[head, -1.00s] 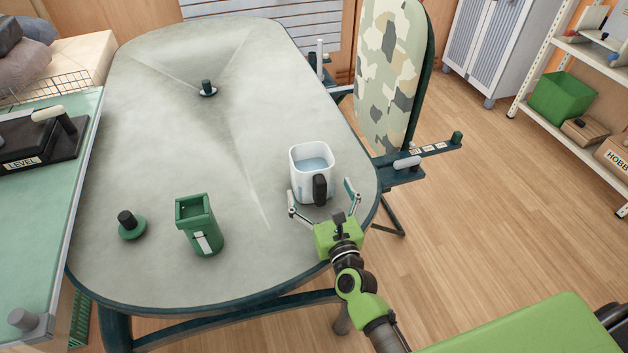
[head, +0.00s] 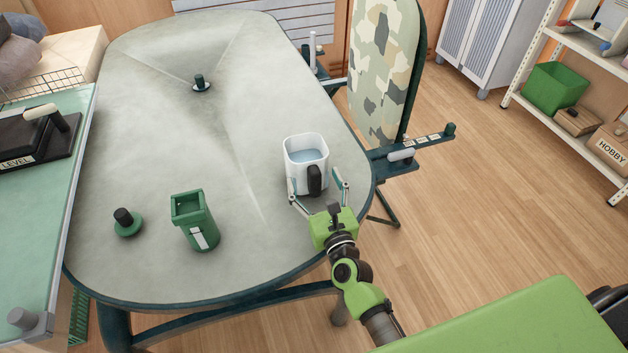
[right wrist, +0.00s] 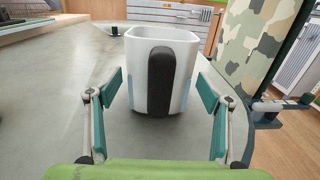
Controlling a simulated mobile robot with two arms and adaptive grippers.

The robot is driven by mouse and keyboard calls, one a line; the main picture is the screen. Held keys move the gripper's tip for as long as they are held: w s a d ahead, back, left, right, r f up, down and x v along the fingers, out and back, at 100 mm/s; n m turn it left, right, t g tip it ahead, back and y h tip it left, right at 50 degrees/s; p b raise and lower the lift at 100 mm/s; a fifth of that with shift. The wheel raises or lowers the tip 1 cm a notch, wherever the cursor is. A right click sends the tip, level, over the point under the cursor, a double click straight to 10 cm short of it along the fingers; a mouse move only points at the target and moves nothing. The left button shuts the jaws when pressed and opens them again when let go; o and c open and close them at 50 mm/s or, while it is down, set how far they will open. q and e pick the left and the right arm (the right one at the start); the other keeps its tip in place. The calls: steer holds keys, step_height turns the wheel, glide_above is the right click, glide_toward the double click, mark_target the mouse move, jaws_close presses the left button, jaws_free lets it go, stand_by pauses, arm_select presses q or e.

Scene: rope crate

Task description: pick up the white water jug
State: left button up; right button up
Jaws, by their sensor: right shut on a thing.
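The white water jug (head: 293,175) stands upright near the right edge of the grey table (head: 150,165), with water visible inside. Its dark handle (head: 314,181) faces my right arm. My right gripper (head: 315,177) has its two fingers spread around the jug, one on each side of the body, and is shut on it. In the right wrist view the jug (right wrist: 140,80) is between the teal finger pads, with the handle in the middle. The jug's far side is hidden. My left gripper is not in view.
A green bin-like container (head: 199,228) and a green disc with a dark knob (head: 127,222) stand on the left of the table. A small dark knob (head: 200,83) is farther back. A camouflage-patterned board (head: 383,75) stands beyond the right edge. Table space left of the jug is clear.

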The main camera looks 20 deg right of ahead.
mark_target(316, 178)
steer(key=r+p, duration=0.1)
steer(key=r, duration=0.1)
steer(key=r+p, duration=0.1)
steer(key=r, duration=0.1)
steer(key=shift+s+a+p, duration=0.15)
steer(key=shift+s+p, duration=0.05)
steer(key=shift+p, duration=0.2)
steer(key=s+a+r+p, duration=0.6)
steer(key=s+r+p, duration=0.1)
steer(key=s, duration=0.4)
steer(key=shift+s+a+r, duration=0.25)
steer(key=shift+s+r, duration=0.15)
steer(key=shift+r, duration=0.4)
steer(key=shift+w+r, duration=0.1)
